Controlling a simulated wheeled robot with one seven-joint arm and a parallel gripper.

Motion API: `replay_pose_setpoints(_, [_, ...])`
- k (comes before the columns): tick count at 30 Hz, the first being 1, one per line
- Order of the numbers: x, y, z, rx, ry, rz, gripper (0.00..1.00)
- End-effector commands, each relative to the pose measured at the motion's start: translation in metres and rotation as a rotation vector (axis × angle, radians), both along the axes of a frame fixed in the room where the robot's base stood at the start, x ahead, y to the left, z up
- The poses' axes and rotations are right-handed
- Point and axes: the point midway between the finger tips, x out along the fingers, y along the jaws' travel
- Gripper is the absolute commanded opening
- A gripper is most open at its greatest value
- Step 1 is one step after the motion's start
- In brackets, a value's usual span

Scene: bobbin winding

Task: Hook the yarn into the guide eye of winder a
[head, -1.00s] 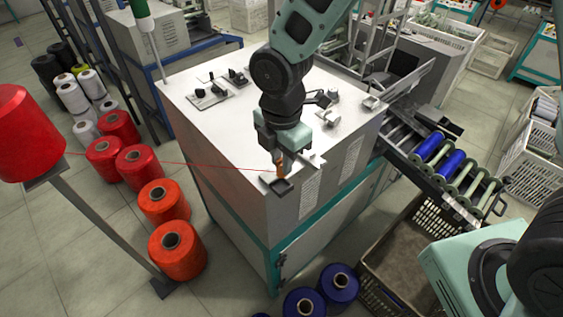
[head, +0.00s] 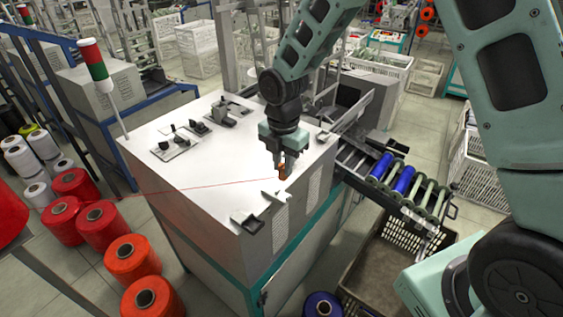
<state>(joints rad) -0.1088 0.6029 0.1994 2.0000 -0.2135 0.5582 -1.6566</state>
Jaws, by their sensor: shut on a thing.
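A thin red yarn (head: 200,189) runs taut from the left, low across the white top of the winder (head: 190,192), to my gripper (head: 283,174). My gripper points down over the right side of the top, shut on the yarn. A small orange-red patch shows at the fingertips. Small metal brackets sit along the right edge: one at the front corner (head: 247,221) and one just in front of my gripper (head: 275,197). I cannot tell which fitting is the guide eye, or whether the yarn touches one.
Dark fittings (head: 174,142) stand at the back of the top. A signal lamp on a pole (head: 92,62) rises at the back left corner. Red yarn cones (head: 127,260) stand on the floor at left. A rack with blue bobbins (head: 404,180) and a crate (head: 385,262) are at right.

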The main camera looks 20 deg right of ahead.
Motion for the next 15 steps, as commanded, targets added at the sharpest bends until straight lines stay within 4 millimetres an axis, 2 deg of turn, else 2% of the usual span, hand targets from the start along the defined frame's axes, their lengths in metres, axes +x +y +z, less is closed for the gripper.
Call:
replay_pose_setpoints(1, [0.0, 0.0, -0.013, -0.001, 0.001, 0.0, 0.02])
replay_pose_setpoints(6, [0.0, 0.0, -0.036, -0.001, 0.001, 0.0, 0.02])
replay_pose_setpoints(8, [0.0, 0.0, -0.027, 0.0, 0.0, 0.0, 0.02])
replay_pose_setpoints(15, [0.0, 0.0, -0.028, 0.0, 0.0, 0.0, 0.02])
